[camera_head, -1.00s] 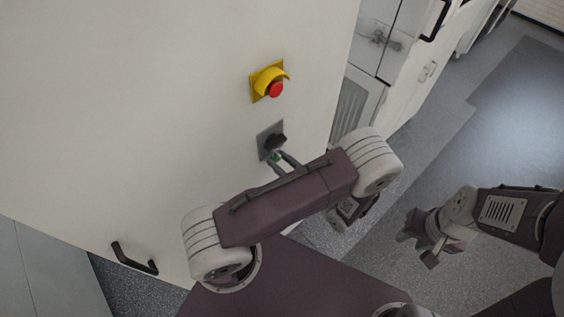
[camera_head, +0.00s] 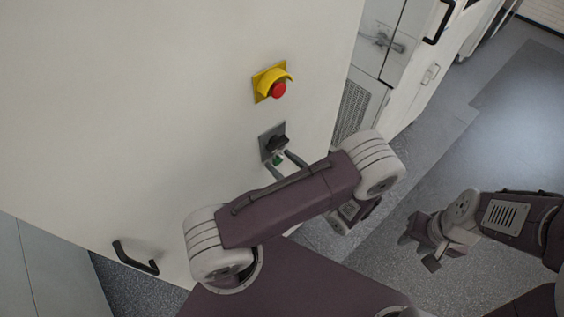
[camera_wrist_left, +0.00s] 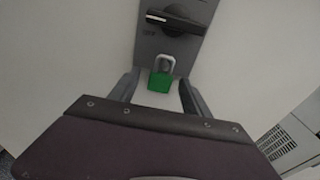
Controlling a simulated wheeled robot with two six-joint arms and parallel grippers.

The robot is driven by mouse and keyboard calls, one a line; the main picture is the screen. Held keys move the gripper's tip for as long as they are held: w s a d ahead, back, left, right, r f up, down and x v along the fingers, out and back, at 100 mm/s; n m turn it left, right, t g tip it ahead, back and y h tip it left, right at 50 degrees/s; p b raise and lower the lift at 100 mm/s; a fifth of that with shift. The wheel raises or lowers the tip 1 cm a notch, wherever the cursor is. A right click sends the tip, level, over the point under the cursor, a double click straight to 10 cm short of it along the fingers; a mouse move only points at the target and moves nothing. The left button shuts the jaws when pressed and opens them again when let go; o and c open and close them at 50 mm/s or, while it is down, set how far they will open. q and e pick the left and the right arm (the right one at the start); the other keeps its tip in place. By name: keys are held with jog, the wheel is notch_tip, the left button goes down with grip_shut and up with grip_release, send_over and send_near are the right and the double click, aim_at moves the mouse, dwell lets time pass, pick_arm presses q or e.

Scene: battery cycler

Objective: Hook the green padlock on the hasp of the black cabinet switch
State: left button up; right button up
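The black cabinet switch (camera_head: 277,143) has a dark knob on a grey plate on the white cabinet. It also shows at the top of the left wrist view (camera_wrist_left: 172,22). The green padlock (camera_wrist_left: 160,82) hangs at the plate's lower edge, its pale shackle upright and apparently through the hasp; the exact fit is too small to tell. The padlock is partly visible in the head view (camera_head: 278,160). My left gripper (camera_head: 277,158) is open, with one finger on each side of the padlock and clear gaps to it. My right gripper (camera_head: 418,252) is open and empty, away from the cabinet.
A red emergency button (camera_head: 278,90) with a yellow shroud sits above the switch. A black handle (camera_head: 135,260) is at the cabinet's lower left. Other white cabinets (camera_head: 405,60) stand at the back right. The floor at right is clear.

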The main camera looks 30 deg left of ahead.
pick_arm(q)
jog(key=shift+d, duration=0.1)
jog(key=b+v, duration=0.3)
jog(key=v, duration=0.6)
jog(key=shift+b, duration=0.35)
jog(key=shift+s, duration=0.1)
